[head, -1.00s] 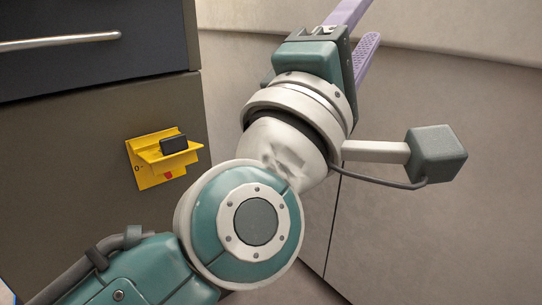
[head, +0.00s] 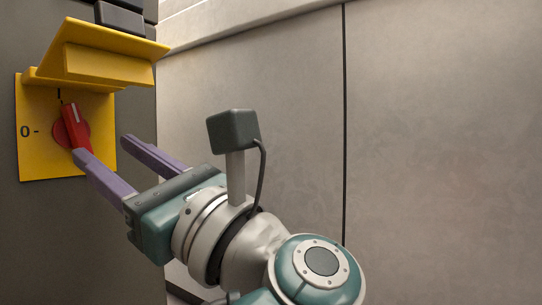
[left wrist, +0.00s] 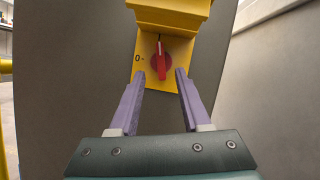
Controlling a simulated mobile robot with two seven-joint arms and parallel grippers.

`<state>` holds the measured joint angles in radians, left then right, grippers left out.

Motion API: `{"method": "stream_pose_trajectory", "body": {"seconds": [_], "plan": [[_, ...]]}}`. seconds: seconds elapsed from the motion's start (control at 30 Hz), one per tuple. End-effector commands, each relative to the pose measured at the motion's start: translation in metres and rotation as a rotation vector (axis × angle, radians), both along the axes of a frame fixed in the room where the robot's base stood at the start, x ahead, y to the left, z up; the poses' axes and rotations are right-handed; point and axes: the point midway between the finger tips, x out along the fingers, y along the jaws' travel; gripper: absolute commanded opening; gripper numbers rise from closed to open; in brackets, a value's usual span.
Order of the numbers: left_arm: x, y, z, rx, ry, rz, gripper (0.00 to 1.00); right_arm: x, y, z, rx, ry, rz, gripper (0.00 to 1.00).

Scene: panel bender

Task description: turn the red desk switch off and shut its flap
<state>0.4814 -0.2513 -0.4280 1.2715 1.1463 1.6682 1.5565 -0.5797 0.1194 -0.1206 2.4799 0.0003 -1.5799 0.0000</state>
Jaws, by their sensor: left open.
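The red desk switch (head: 72,128) is a knob on a yellow plate (head: 42,158). Its white line points up toward the I mark; the 0 mark is at the left. It also shows in the left wrist view (left wrist: 160,60), handle upright. The yellow flap (head: 110,66) is raised and sticks out above the knob; it also shows in the left wrist view (left wrist: 168,16). My left gripper (head: 104,148) is open, with its purple fingers pointing at the plate. In the left wrist view the fingertips (left wrist: 160,74) lie either side of the knob's lower end. Contact cannot be told.
The plate is on a dark grey cabinet face (head: 75,240). A pale panelled wall (head: 440,140) stands to the right, with open room in front of it.

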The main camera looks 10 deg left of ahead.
Motion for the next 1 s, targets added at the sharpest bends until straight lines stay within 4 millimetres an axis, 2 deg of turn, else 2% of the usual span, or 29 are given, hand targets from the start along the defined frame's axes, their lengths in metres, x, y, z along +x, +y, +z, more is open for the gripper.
{"method": "stream_pose_trajectory", "body": {"seconds": [0.5, 0.63, 0.9, 1.0], "plan": [[0.021, 0.075, 0.032, 0.004, -0.002, 0.002, 0.47, 0.000, 0.000, -0.029, -0.001, 0.001, 0.000, 0.00], [0.024, 0.083, 0.036, 0.003, 0.000, 0.000, 0.47, 0.000, 0.000, -0.031, -0.001, 0.001, 0.000, 0.00], [0.025, 0.085, 0.038, 0.003, 0.001, 0.000, 0.47, 0.000, 0.000, -0.030, -0.001, 0.002, 0.000, 0.00], [0.025, 0.085, 0.038, 0.003, 0.001, 0.000, 0.37, 0.000, 0.000, -0.030, -0.001, 0.002, 0.000, 0.00]]}}
